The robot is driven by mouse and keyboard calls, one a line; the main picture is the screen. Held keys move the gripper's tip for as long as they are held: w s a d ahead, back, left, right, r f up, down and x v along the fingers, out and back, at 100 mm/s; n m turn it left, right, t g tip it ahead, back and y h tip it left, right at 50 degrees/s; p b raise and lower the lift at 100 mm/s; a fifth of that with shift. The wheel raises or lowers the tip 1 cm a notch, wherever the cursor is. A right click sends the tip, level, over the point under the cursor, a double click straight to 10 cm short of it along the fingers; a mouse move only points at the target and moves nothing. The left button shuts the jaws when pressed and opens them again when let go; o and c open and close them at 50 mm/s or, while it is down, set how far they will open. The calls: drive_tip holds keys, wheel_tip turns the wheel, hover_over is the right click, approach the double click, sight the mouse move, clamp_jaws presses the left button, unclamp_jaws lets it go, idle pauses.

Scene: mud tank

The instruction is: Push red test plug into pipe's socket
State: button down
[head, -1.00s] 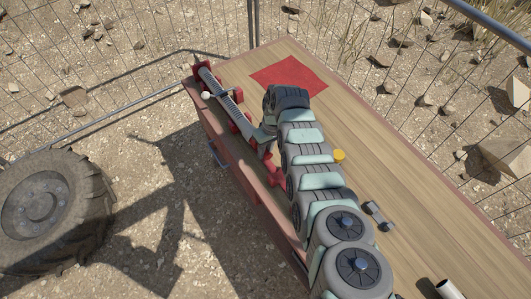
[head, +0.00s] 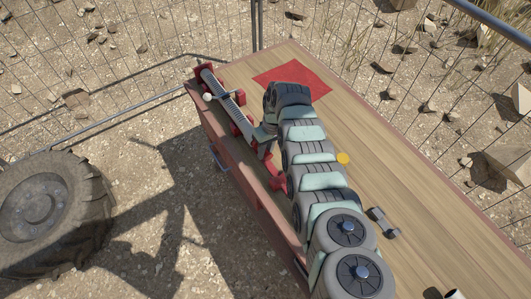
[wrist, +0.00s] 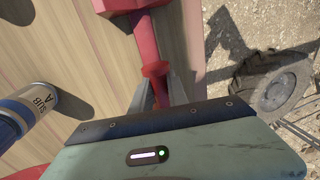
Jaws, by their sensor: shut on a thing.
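My gripper (wrist: 158,94) is shut on a red part, which I take to be the red test plug (wrist: 155,70); the grey fingers sit on either side of it. Beyond the fingers, red material continues up to a wider red block (wrist: 118,5) at the top edge of the wrist view. In the head view my gripper (head: 265,146) is low beside the table's left edge. A grey ribbed pipe (head: 225,92) lies in red holders just beyond it. The socket cannot be made out, and whether the plug touches it cannot be told.
The wooden table (head: 385,165) bears a red square (head: 292,79), a yellow disc (head: 343,158) and a grey dumbbell-shaped piece (head: 384,222). A cylinder marked SUB A (wrist: 38,106) stands left in the wrist view. A large tire (head: 50,215) lies left.

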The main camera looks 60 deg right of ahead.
drive_tip(key=shift+w+d+b, duration=0.3)
drive_tip(key=shift+w+b, duration=0.3)
drive_tip(key=shift+b, duration=0.9)
drive_tip(key=c, duration=1.2)
unclamp_jaws()
wheel_tip(320, 180, up, 11)
drive_tip(key=s+d+p, duration=0.1)
drive_tip(key=shift+d, duration=0.4)
drive_tip(key=shift+f, duration=0.1)
